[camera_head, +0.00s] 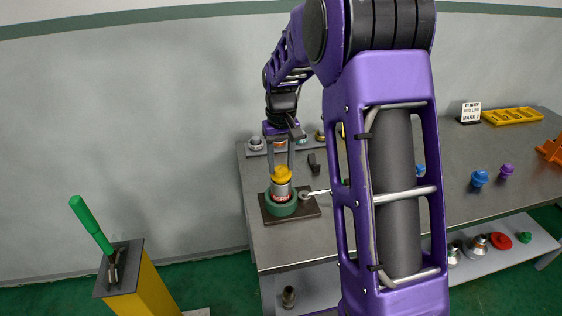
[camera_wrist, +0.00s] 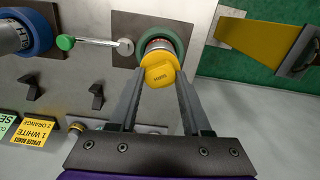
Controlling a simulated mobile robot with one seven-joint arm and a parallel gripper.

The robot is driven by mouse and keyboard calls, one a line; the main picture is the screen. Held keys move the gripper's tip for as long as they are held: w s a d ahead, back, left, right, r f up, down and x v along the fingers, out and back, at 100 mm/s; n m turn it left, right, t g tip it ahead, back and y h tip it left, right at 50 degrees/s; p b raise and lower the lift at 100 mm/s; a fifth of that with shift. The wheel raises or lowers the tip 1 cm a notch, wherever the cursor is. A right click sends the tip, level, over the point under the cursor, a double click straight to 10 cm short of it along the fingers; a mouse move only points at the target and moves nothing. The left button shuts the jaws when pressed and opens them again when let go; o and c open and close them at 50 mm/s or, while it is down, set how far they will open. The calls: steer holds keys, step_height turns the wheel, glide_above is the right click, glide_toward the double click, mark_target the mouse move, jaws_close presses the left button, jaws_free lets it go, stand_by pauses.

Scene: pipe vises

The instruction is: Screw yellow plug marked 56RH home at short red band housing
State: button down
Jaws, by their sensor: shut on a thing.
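The yellow plug (camera_head: 282,174) sits at the top of the metal housing (camera_head: 281,187), apparently upright. In the wrist view the plug (camera_wrist: 160,70) shows a small dark mark on its flat head, too small to read surely. The housing has a red band (camera_head: 281,196) low on it and stands in a green round vise (camera_head: 282,208) on a dark base plate. My gripper (camera_head: 281,168) points down from above, its two fingers shut on the plug's head. In the wrist view my gripper (camera_wrist: 158,78) has a finger on each side of it. The thread is hidden.
A lever with a green knob (camera_wrist: 65,42) lies beside the vise. Black hooks (camera_wrist: 97,95) stand on the bench. Blue plugs (camera_head: 479,178), a purple plug (camera_head: 506,171) and a yellow tray (camera_head: 512,116) are at right. A yellow post (camera_head: 155,289) with a green handle stands left.

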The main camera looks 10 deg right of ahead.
steer(key=shift+f, duration=0.4)
steer(key=shift+c, duration=1.4)
jaws_free()
steer(key=shift+r, duration=0.15)
